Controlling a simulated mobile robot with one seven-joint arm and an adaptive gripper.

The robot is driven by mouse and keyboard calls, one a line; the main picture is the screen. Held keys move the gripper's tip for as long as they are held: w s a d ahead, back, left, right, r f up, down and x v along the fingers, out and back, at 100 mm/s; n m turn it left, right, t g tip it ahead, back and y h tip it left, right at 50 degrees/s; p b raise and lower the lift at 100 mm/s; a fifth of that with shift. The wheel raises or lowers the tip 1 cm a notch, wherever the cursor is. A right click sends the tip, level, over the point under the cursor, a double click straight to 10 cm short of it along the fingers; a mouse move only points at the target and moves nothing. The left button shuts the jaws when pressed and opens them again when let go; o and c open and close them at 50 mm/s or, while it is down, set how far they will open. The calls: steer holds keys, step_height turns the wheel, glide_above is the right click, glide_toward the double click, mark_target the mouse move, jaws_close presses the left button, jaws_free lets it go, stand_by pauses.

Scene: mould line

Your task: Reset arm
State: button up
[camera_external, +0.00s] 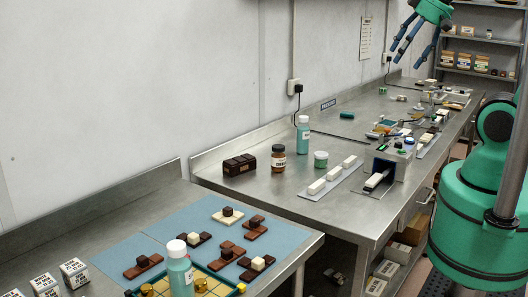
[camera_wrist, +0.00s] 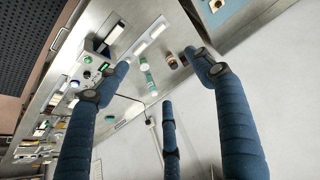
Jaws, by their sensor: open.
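My gripper (camera_external: 408,44) is high at the upper right in the external view, well above the far part of the steel bench (camera_external: 275,192). Its blue fingers are spread and hold nothing. In the wrist view the open fingers (camera_wrist: 165,75) reach up from the lower edge, with the bench seen beyond them, tilted. Nothing is touching the fingers. My green arm stands at the right of the external view.
A brown bottle (camera_external: 278,157), a teal bottle (camera_external: 303,134), a dark block (camera_external: 239,164) and white bars on a strip (camera_external: 330,178) stand on the bench. A nearer table holds a blue mat (camera_external: 150,225) with chocolate-like pieces. Shelves (camera_external: 480,45) stand at the back right.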

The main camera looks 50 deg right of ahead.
step_height(320, 180, down, 13)
steer(key=b, duration=1.2)
steer(key=shift+f+b, duration=0.1)
steer(key=shift+b, duration=0.25)
